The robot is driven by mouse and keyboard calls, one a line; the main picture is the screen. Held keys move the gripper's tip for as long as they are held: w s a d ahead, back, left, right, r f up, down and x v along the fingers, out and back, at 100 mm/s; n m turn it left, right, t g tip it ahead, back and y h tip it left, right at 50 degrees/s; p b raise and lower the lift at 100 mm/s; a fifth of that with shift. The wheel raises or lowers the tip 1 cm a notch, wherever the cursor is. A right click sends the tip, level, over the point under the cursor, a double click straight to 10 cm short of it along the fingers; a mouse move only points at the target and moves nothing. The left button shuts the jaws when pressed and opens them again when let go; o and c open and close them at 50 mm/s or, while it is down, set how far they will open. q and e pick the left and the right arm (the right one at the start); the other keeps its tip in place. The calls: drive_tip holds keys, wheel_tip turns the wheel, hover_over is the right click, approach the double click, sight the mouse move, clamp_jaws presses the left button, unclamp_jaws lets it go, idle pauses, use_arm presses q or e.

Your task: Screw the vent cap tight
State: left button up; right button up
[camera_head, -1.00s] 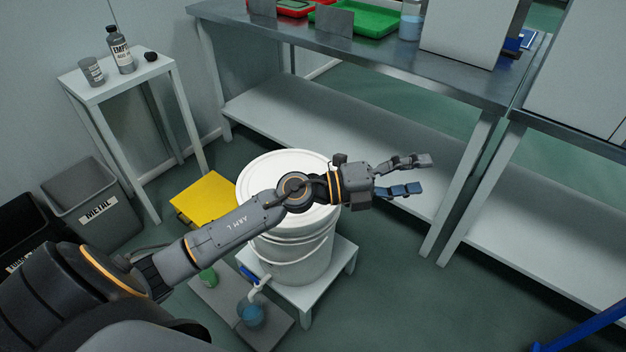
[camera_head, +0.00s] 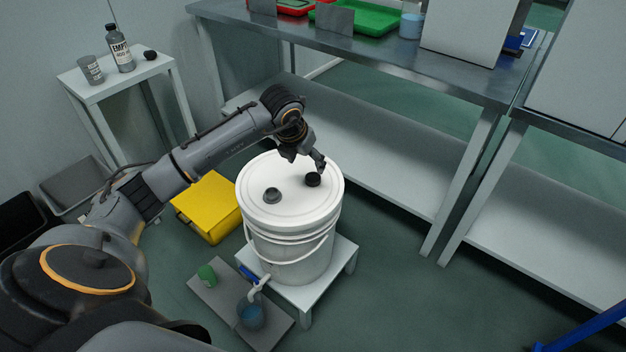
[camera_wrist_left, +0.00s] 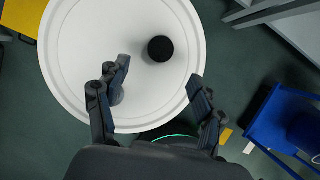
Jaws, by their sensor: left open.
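A white bucket (camera_head: 290,225) with a white lid stands on a low white stand. A round black cap (camera_head: 313,180) is on the right part of the lid, and a grey round fitting (camera_head: 271,196) is on its left part. I take the black one to be the vent cap; how it is seated cannot be told. My left gripper (camera_head: 317,162) is over the lid, close to the black cap. In the left wrist view my left gripper (camera_wrist_left: 160,78) is open and empty, with the black cap (camera_wrist_left: 160,48) apart from both fingers. A finger partly hides the grey fitting (camera_wrist_left: 117,94).
A tap with a blue handle (camera_head: 250,274) juts from the bucket over a beaker (camera_head: 251,315). A yellow box (camera_head: 208,205) stands behind left. A steel bench (camera_head: 385,58) is behind, and a small table (camera_head: 115,76) with a bottle stands left.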

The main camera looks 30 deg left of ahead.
sight(313, 177)
use_arm(q)
drive_tip(key=x, duration=0.3)
drive_tip(key=shift+w+f, duration=0.1)
drive_tip(key=shift+f, duration=0.2)
drive_tip(key=shift+b+x, duration=0.75)
drive_tip(key=shift+x, duration=1.55)
drive_tip(key=shift+w, duration=0.1)
drive_tip(key=c, duration=1)
use_arm(e)
drive_tip(key=v, duration=0.5)
drive_tip(key=shift+d+r, duration=0.1)
drive_tip(key=shift+r, duration=0.25)
use_arm(q)
drive_tip(key=shift+r, duration=0.1)
